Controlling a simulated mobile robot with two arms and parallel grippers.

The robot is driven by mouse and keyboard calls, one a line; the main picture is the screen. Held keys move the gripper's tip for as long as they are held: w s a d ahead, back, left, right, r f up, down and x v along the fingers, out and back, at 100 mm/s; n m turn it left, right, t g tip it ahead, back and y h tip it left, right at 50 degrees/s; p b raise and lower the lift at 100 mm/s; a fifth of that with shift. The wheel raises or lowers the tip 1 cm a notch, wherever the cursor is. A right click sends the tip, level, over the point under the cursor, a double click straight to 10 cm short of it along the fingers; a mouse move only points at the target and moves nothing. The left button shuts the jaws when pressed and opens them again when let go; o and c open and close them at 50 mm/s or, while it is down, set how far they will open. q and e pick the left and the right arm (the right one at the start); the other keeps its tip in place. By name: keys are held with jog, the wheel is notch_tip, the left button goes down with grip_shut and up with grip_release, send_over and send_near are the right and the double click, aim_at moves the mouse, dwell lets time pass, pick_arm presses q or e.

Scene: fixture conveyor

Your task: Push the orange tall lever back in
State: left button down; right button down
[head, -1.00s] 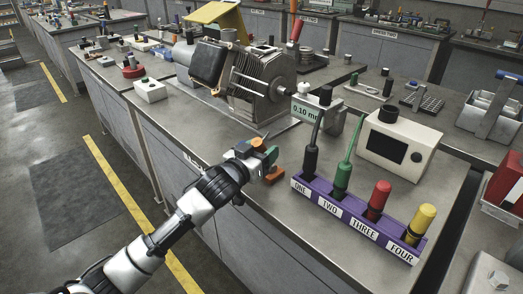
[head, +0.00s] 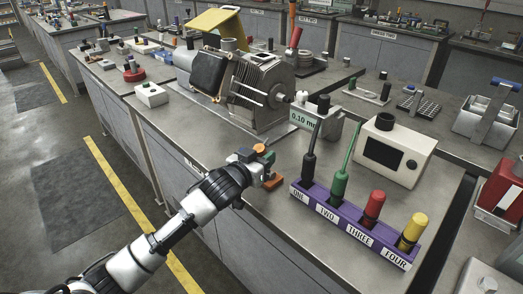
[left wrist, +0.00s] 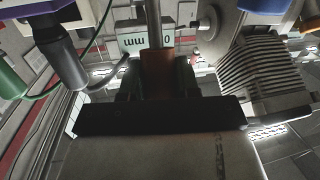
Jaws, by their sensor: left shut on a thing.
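My left gripper (head: 264,167) is at the front edge of the bench, left of the purple rack. It is shut on an orange block, which I take to be the orange lever's handle (head: 272,182). In the left wrist view the handle (left wrist: 158,68) looks brownish and sits between the dark fingers, with a grey rod running from it toward the top of the picture. The fingers and wrist hide much of the lever, so I cannot tell how far it stands out. A small orange piece and a green piece also show by the gripper. My right gripper is not in view.
A purple rack (head: 323,211) with black, green, red and yellow handled tools stands to the right. Behind are a white meter box (head: 381,149), a finned motor (head: 260,90) and a 0.10 mm sign (head: 304,121). The bench top before the motor is largely clear.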

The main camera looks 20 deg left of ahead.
pick_arm(q)
jog(key=w+g+p, duration=0.1)
jog(key=g+p, duration=0.1)
jog(key=p, duration=0.3)
jog(key=w+d+g+y+p, duration=0.1)
jog(key=g+p, duration=0.1)
jog(key=p, duration=0.2)
jog(key=w+r+g+p, duration=0.1)
jog(key=w+g+p, duration=0.1)
jog(key=p, duration=0.3)
jog(key=shift+d+r+m+y+p, duration=0.1)
jog(key=shift+d+m+y+p, duration=0.25)
jog(key=shift+m+y, duration=0.05)
jog(key=shift+w+d+f+g+y+p, duration=0.2)
jog(key=shift+w+f+g+p, duration=0.25)
jog(key=shift+g+p, duration=0.15)
jog(key=shift+w+d+f+g+y+p, duration=0.2)
jog(key=shift+w+f+g+p, duration=0.15)
jog(key=shift+g+p, duration=0.25)
jog(key=c, duration=0.8)
grip_release()
jog(key=shift+w, duration=0.1)
jog(key=d+v, duration=0.1)
jog(key=v, duration=0.9)
jog(key=shift+a+r+b, duration=0.35)
jog(key=shift+a+b, duration=0.1)
jog(key=shift+a, duration=0.1)
